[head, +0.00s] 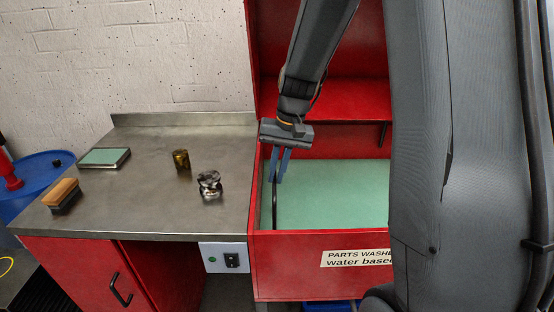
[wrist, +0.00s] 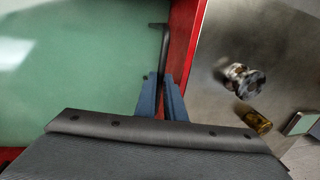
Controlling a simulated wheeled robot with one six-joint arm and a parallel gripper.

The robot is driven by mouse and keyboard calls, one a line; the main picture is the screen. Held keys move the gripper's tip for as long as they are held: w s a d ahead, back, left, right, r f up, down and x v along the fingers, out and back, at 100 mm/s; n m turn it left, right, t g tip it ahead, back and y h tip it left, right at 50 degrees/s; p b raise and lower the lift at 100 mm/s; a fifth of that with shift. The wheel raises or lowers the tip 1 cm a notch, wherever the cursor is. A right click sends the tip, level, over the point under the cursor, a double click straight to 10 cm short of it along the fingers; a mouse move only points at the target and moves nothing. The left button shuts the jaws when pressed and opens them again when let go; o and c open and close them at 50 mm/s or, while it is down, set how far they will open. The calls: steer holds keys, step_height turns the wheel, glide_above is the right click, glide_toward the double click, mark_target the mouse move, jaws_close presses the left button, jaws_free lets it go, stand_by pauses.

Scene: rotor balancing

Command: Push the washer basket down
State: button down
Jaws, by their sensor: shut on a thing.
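The parts washer is a red cabinet (head: 290,240) with a tub of pale green liquid (head: 335,200), which also fills the left of the wrist view (wrist: 75,80). A thin dark handle (head: 274,212) rises at the tub's left side. It also shows in the wrist view (wrist: 162,45) as a black rod with a bent end. My gripper (head: 279,178) points down over the tub's left edge, its blue fingers shut on the handle; the fingers also show in the wrist view (wrist: 164,82). The basket itself is not visible; the green surface looks flat and unbroken.
A steel bench (head: 140,205) adjoins the washer on the left. On it are a shiny metal part (head: 209,186), a brass cylinder (head: 181,160), a green-topped tray (head: 105,158) and a brush (head: 62,195). A switch box (head: 225,258) hangs at the bench's front. My arm hides the washer's right side.

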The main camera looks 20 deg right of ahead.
step_height(320, 180, down, 4)
steer(key=shift+f+b, duration=0.1)
steer(key=shift+b, duration=0.6)
steer(key=shift+s, duration=0.1)
steer(key=c, duration=1.8)
jaws_free()
steer(key=shift+c, duration=0.2)
step_height(320, 180, up, 8)
steer(key=d, duration=0.1)
steer(key=shift+s+d+f+b, duration=0.15)
steer(key=shift+d+f+b, duration=0.1)
steer(key=shift+b, duration=0.2)
